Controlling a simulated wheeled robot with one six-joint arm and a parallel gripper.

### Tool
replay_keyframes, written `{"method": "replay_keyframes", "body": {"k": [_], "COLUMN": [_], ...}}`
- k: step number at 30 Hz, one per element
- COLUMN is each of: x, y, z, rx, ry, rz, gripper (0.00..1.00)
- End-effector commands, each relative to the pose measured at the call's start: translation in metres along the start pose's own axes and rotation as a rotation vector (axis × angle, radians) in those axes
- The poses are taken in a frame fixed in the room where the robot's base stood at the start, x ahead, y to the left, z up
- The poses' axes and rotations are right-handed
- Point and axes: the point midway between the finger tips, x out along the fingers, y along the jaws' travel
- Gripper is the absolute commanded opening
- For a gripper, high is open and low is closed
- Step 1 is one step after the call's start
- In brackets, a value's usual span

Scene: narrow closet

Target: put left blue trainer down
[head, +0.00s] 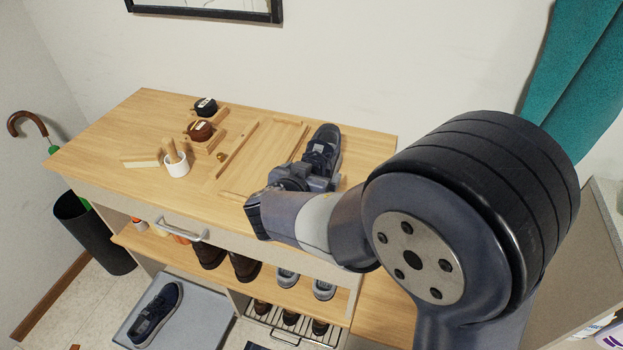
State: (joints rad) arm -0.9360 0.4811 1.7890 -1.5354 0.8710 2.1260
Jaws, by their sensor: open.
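A dark blue trainer (323,150) with a grey sole edge is on the wooden bench top, at the right side of a shallow framed area. Its far end points to the back wall; its near end is hidden behind my gripper. My gripper (318,176) is open at the near end of this trainer. I cannot tell if the fingers touch it, or if the sole rests fully on the wood. A second dark blue trainer (157,312) lies in a grey tray (205,325) on the floor at the lower left.
A white cup with wooden-handled tools (177,168), a brown tin (200,131) and a black tin (206,106) stand left of the framed area (236,152). Several shoes fill the shelf below. A black umbrella bin (92,235) stands left; a teal cloth (580,85) hangs right.

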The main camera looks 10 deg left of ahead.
Motion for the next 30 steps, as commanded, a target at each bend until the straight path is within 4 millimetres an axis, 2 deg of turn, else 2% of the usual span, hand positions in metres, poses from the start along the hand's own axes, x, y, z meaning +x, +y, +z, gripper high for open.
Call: {"method": "replay_keyframes", "body": {"k": [9,30], "x": [0.006,0.0057], "y": [0.0001,0.0001], "z": [0.0003,0.0002], "rx": [0.001,0.001], "ry": [0.0,0.0], "rz": [0.0,0.0], "gripper": [0.92,0.35]}}
